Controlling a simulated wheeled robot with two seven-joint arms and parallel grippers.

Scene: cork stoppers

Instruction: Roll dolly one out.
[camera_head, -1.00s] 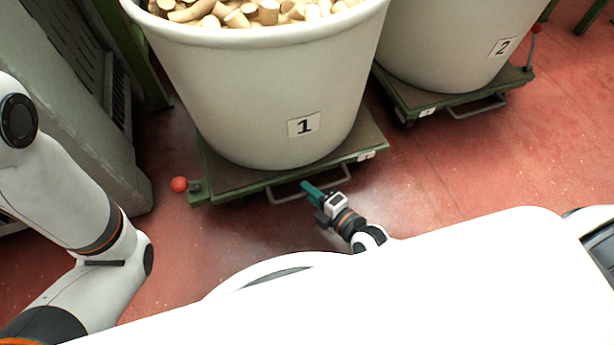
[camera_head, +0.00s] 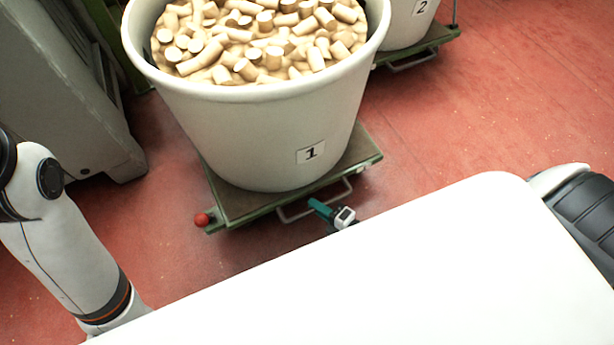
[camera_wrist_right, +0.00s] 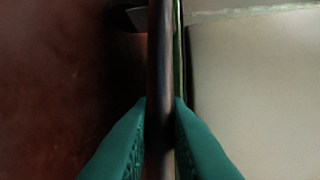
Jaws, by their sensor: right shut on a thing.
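Dolly one (camera_head: 234,207) is a low green platform bearing a large pale tub (camera_head: 235,130) labelled 1 and filled with cork stoppers. A grey bar handle (camera_head: 296,213) runs along its near side, and a red ball (camera_head: 202,220) sits at its left corner. My right gripper (camera_head: 314,203), with teal fingers, is at this handle. In the right wrist view the fingers are shut on the handle bar (camera_wrist_right: 160,70), one on each side. My left arm comes in at the left, but its gripper is out of view.
Dolly two (camera_head: 425,47), with tub 2 (camera_head: 407,22), stands behind at the upper right. A grey machine (camera_head: 62,90) stands at the left. The red floor (camera_head: 490,110) is clear at the right.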

